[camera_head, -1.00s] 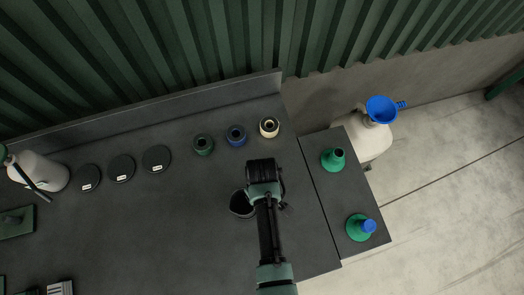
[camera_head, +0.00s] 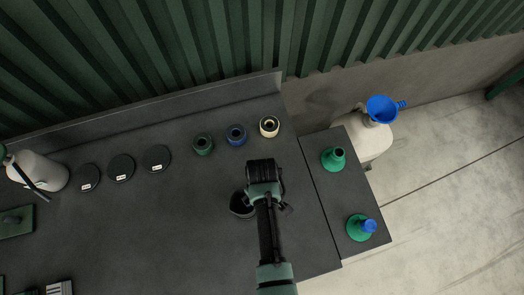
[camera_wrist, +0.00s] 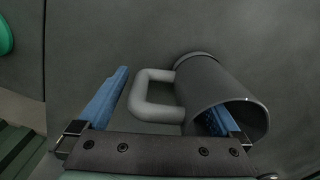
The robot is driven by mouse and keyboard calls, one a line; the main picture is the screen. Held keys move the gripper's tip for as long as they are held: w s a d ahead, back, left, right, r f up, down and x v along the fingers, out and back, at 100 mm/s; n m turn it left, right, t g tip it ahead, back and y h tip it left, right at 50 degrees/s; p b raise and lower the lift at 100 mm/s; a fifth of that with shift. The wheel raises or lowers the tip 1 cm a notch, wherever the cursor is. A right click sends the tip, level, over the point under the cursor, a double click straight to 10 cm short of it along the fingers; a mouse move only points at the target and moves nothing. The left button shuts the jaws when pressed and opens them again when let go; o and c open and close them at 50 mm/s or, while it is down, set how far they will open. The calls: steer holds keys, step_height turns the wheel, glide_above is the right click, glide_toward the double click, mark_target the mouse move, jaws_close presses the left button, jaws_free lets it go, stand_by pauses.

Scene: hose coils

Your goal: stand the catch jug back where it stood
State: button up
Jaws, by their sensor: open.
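The catch jug is a dark grey cylinder with a light grey handle. In the wrist view the jug (camera_wrist: 212,82) shows its open mouth towards the camera, and its handle (camera_wrist: 145,97) points left. In the head view the jug (camera_head: 240,205) stands on the bench just left of my arm, partly hidden by it. My gripper (camera_wrist: 168,92) is open, with blue fingers. The left finger is beyond the handle, apart from it. The right finger shows in the jug's mouth, its tip hidden by the rim. The handle lies between the fingers.
Three dark discs (camera_head: 121,168) lie left. Two green cones (camera_head: 334,159) stand on the side surface at right, near a white container (camera_head: 372,139) with a blue funnel (camera_head: 381,109). The bench left of the jug is clear.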

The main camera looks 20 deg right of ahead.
steer(key=shift+r, duration=0.1)
steer(key=shift+r+p, duration=3.95)
steer(key=shift+p, duration=0.15)
step_height(320, 180, up, 13)
steer(key=b, duration=0.1)
